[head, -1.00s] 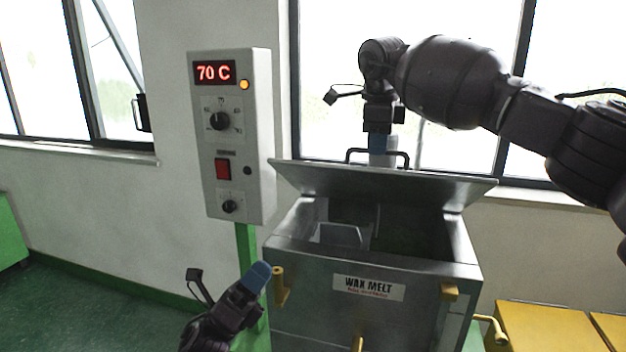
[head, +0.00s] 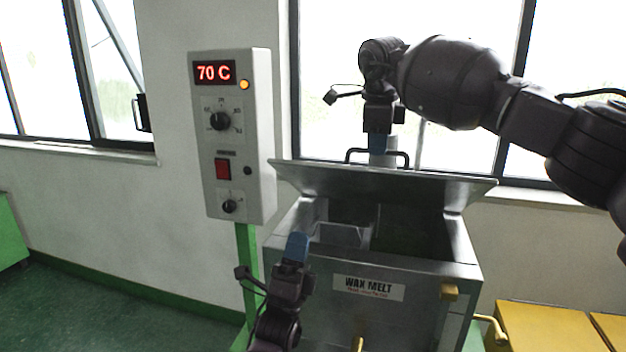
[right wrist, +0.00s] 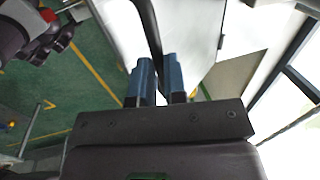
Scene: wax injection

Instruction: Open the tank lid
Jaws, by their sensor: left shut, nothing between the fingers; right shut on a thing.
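The wax melt tank (head: 420,283) is a grey metal box with a "WAX MELT" label on its front. Its lid (head: 430,188) is raised and tilted back, so the dark inside shows, with a divider and a grey block-like part in it. My right gripper (head: 377,150) is at the black lid handle (head: 405,160) above the lid's upper edge. In the right wrist view its blue fingers (right wrist: 158,80) are shut on the handle bar (right wrist: 149,35). My left gripper (head: 297,240) is shut and empty, fingers pointing up, in front of the tank's left front corner.
A control box (head: 233,135) reading 70 C stands on a green post left of the tank. Yellow fittings (head: 449,292) stick out from the tank front. Yellow-topped units (head: 550,330) stand at the right. Windows are behind.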

